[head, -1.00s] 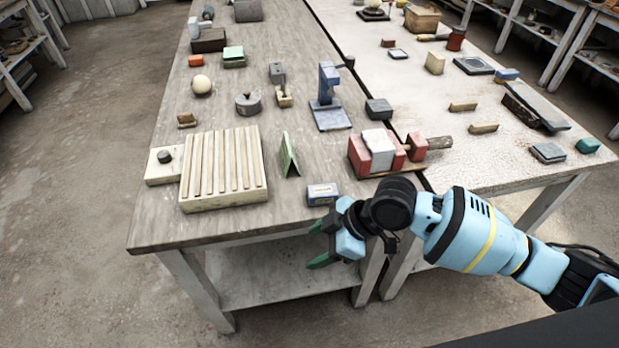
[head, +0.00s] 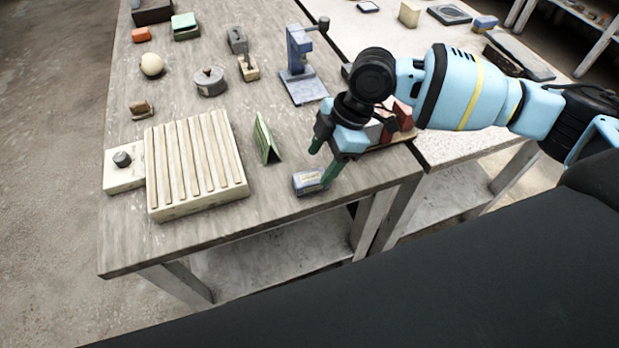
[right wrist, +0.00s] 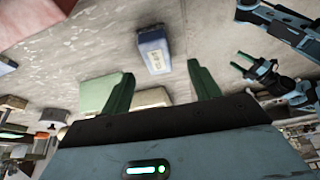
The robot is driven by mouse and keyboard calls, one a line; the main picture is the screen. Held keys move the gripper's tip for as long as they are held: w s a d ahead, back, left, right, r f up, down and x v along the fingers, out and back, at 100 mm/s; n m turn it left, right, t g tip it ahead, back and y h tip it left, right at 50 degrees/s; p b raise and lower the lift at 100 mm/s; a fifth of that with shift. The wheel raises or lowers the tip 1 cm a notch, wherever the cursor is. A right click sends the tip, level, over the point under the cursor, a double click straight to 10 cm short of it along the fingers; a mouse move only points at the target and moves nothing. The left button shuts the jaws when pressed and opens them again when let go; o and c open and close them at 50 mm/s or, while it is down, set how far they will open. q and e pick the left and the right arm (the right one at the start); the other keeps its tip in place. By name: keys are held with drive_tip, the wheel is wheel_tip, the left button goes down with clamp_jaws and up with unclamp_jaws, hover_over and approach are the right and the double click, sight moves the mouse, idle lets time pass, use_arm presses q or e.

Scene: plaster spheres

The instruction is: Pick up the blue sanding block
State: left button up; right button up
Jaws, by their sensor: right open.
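The blue sanding block (head: 308,182), with a pale label, lies near the front edge of the worktable (head: 180,236). My right gripper (head: 322,168) points down beside the block's right end, its green fingers apart. One finger partly overlaps the block's right end in the head view; I cannot tell whether they touch. In the right wrist view the block (right wrist: 154,52) shows beyond the open fingertips (right wrist: 160,70), between their directions, with nothing held.
A green folded piece (head: 266,140) stands just behind and left of the block. A slatted rack (head: 196,165) lies further left. Red blocks (head: 403,113) are behind my right gripper. A blue stand (head: 301,68) is further back. Bare tabletop lies between rack and block.

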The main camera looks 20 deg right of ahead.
sight(310, 177)
drive_tip(key=shift+a+f, duration=0.25)
drive_tip(key=shift+f, duration=0.25)
drive_tip(key=shift+w+x, duration=0.1)
drive_tip(key=shift+x, duration=1.2)
drive_tip(key=shift+w+x, duration=0.15)
drive_tip(key=shift+x, duration=1.15)
drive_tip(key=c, duration=1.1)
drive_tip(key=shift+r, duration=0.15)
